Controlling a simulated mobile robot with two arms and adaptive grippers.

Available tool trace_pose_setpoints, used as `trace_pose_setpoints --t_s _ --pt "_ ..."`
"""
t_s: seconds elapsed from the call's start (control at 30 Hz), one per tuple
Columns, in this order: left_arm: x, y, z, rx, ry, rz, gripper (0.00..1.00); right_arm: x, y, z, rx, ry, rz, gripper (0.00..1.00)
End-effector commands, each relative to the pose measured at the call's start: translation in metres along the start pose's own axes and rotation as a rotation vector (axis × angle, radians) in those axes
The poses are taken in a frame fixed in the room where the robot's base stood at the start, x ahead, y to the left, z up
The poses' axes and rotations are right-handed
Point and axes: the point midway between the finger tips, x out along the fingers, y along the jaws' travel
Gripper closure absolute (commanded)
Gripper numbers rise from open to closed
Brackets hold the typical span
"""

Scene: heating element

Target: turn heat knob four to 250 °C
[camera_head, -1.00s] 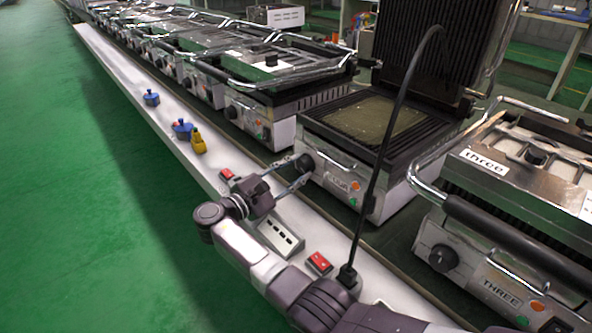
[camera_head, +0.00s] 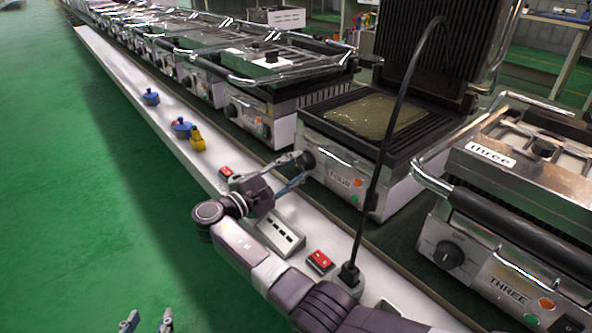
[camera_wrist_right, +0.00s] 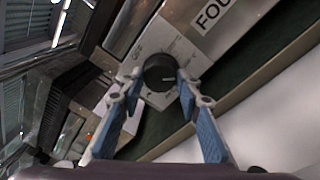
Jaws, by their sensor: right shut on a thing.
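The grill marked FOUR (camera_head: 345,172) stands at the centre with its lid raised. Its black heat knob (camera_head: 307,161) is at the left of the front panel. My right gripper (camera_head: 299,170) reaches the knob from the front and is shut on it. In the right wrist view the round knob (camera_wrist_right: 160,73) sits between the blue-padded fingers of my gripper (camera_wrist_right: 161,84), with a light pointer line on its face. "OFF" is legible beside it; the other dial marks are too small to read. My left gripper (camera_head: 147,322) is open and empty, low over the green floor.
A black cable (camera_head: 385,140) rises in front of grill four. Grill three (camera_head: 490,262) stands at the right.

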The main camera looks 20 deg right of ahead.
Motion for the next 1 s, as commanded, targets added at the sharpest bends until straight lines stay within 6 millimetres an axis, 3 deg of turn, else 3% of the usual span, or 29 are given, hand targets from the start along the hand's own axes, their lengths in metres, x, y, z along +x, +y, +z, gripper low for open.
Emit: trace_pose_setpoints --t_s 0.3,0.33,0.5,0.83,1.0 --pt "0.000 0.000 -0.002 0.000 0.009 0.001 0.61 0.001 -0.001 0.001 0.002 -0.002 -0.002 0.93" --pt "0.000 0.000 -0.002 0.000 0.009 0.001 0.61 0.001 -0.001 0.001 0.002 -0.002 -0.002 0.67" --pt "0.000 0.000 -0.002 0.000 0.008 0.001 0.61 0.001 -0.001 0.000 0.002 -0.002 -0.001 0.51" --pt "0.000 0.000 -0.002 0.000 0.007 0.000 0.61 0.000 0.003 0.002 0.004 -0.001 0.000 0.51" --pt "0.000 0.000 -0.002 0.000 0.007 0.000 0.61 0.001 0.022 0.016 0.008 -0.001 0.000 0.51"
